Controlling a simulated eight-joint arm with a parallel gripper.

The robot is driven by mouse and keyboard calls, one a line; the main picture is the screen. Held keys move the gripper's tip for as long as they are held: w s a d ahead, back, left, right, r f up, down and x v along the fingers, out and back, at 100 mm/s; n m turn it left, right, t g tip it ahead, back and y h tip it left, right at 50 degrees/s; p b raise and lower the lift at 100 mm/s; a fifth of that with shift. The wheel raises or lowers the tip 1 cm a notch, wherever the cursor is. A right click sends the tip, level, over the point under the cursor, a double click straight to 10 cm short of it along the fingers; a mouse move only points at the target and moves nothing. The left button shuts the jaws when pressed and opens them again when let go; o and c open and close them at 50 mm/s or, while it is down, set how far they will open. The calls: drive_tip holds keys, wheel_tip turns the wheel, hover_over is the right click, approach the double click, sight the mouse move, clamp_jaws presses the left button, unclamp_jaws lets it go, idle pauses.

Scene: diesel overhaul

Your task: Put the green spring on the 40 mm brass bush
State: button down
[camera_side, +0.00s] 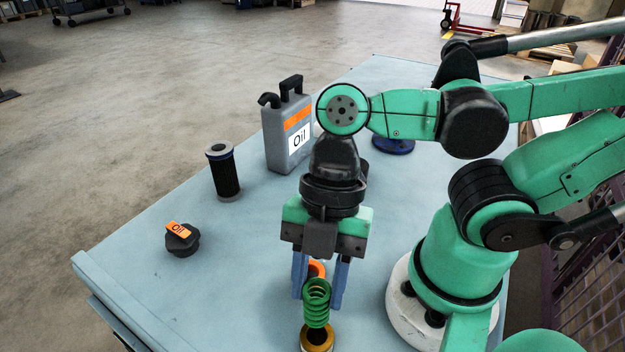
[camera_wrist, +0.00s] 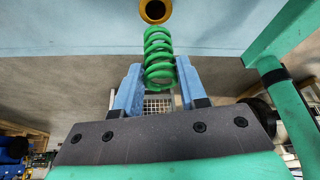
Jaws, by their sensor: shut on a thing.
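The green spring (camera_side: 317,312) is upright between the blue fingers of my gripper (camera_side: 320,290), which is shut on it. It also shows in the wrist view (camera_wrist: 158,55), with my gripper (camera_wrist: 159,82) around its near end. The brass bush (camera_side: 317,341) stands on the table at the bottom edge of the side view, at the spring's lower end. In the wrist view the bush (camera_wrist: 155,11) is at the top edge, its dark bore facing the camera, just beyond the spring. I cannot tell whether spring and bush touch.
An orange part (camera_side: 317,268) is partly hidden behind the spring and fingers. A grey oil can (camera_side: 285,140), a dark cylindrical filter (camera_side: 223,173) and a black oil cap (camera_side: 182,240) stand to the left. A blue part (camera_side: 393,146) lies behind my arm. The table's left front is clear.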

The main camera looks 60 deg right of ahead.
sight(319, 302)
drive_tip(key=shift+f, duration=2.15)
drive_tip(key=shift+f, duration=0.15)
drive_tip(key=shift+c, duration=2.4)
unclamp_jaws()
drive_tip(key=shift+r, duration=0.2)
